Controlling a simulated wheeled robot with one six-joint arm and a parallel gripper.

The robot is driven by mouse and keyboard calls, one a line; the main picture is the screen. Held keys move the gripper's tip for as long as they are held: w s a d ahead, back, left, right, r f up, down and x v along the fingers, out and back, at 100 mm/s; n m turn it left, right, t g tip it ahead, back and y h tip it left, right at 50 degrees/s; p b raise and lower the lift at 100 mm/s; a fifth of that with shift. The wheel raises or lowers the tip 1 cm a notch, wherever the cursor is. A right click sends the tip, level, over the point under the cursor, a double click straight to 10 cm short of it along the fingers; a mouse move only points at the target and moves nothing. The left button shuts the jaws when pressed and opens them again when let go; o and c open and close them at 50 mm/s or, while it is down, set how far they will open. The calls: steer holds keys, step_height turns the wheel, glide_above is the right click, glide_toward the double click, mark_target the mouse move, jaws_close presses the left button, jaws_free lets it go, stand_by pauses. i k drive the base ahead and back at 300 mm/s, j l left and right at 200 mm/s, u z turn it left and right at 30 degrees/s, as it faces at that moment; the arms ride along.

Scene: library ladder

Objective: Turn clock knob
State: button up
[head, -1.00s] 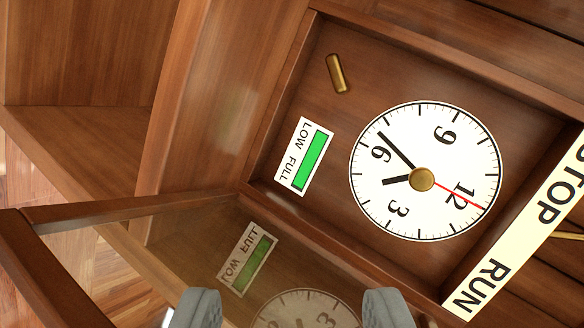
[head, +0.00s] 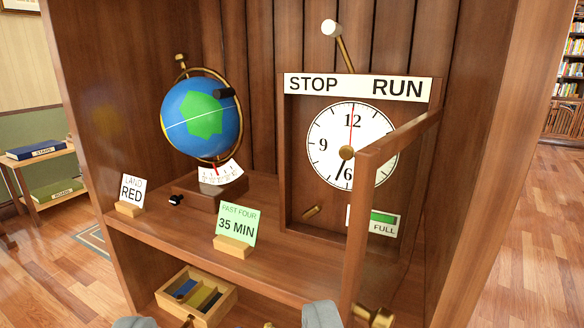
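The clock (head: 322,130) stands upright in a wooden case at the right of the shelf, with a white face and a brass centre knob (head: 347,152). The red hand points up at 12. A black hand points down, just left of 6. The open glass door (head: 364,230) crosses in front of the lower right of the face and hides part of it. A small brass peg (head: 311,212) is in the case's lower left. My gripper (head: 228,321) is open and empty at the bottom edge, well short of the clock, its fingertips apart.
A white-tipped lever (head: 332,28) leans left above the STOP/RUN sign (head: 358,87). A green card (head: 237,226) reads "PAST FOUR 35 MIN". A globe (head: 201,117), a LAND RED card (head: 132,190) and a box (head: 212,298) are left. The door's brass knob (head: 374,315) juts out front.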

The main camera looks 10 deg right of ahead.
mark_target(346, 152)
steer(key=i+j, duration=0.1)
steer(key=j, duration=0.3)
steer(key=i+j, duration=0.1)
steer(key=j, duration=0.35)
steer(key=i+j, duration=0.1)
steer(key=j, duration=0.3)
steer(key=z, duration=0.05)
